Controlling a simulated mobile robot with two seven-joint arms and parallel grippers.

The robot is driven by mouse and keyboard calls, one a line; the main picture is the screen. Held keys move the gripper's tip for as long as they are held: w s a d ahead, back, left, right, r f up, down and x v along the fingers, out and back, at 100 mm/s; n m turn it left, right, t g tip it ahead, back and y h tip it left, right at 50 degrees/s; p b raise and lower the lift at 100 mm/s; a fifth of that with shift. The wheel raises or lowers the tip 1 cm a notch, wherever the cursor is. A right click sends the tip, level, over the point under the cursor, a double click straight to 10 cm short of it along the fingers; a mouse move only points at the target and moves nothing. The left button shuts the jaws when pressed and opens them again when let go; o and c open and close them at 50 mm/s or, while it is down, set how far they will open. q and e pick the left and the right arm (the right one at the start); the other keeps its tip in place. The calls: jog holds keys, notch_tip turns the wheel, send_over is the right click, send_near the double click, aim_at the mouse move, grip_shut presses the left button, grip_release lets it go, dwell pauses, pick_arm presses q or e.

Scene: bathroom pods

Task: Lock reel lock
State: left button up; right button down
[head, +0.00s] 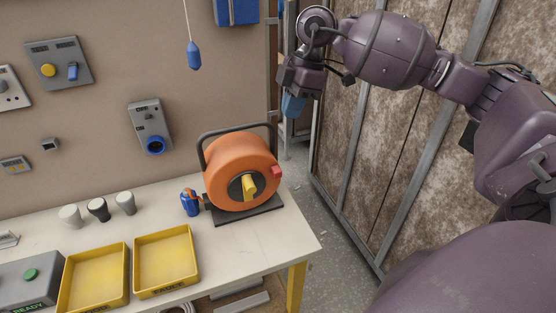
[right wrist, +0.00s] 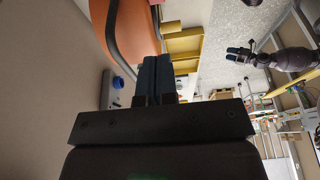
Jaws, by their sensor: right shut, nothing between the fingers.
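The orange cable reel (head: 226,174) stands upright on a dark base at the right end of the workbench, under a black handle. A yellow knob (head: 249,186) sits at its dark hub, and a small red block (head: 277,171) is at its right rim. Which part is the reel lock, I cannot tell for sure. My right gripper (head: 292,104) is raised behind and right of the reel, apart from it, shut and empty. In the right wrist view its fingers (right wrist: 153,76) are together, with the reel (right wrist: 118,28) beyond them. My left gripper (right wrist: 238,54) shows there too, small, its fingers apart.
A blue plug (head: 190,203) is beside the reel. Two yellow trays (head: 165,260) and several cups (head: 98,209) are on the bench (head: 215,240). A blue pendant (head: 194,55) hangs above. A metal-framed partition (head: 365,150) stands close on the right.

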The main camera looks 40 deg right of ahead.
aim_at(280, 169)
jog(key=shift+a+f, duration=0.1)
dwell(0.3)
jog(key=x, duration=1.2)
jog(key=shift+d+f, duration=0.25)
jog(key=shift+d, duration=0.05)
jog(key=shift+f, duration=0.7)
notch_tip(280, 169, down, 3)
jog(key=shift+s+f, duration=0.1)
jog(key=shift+s, duration=0.15)
jog(key=shift+f, duration=0.1)
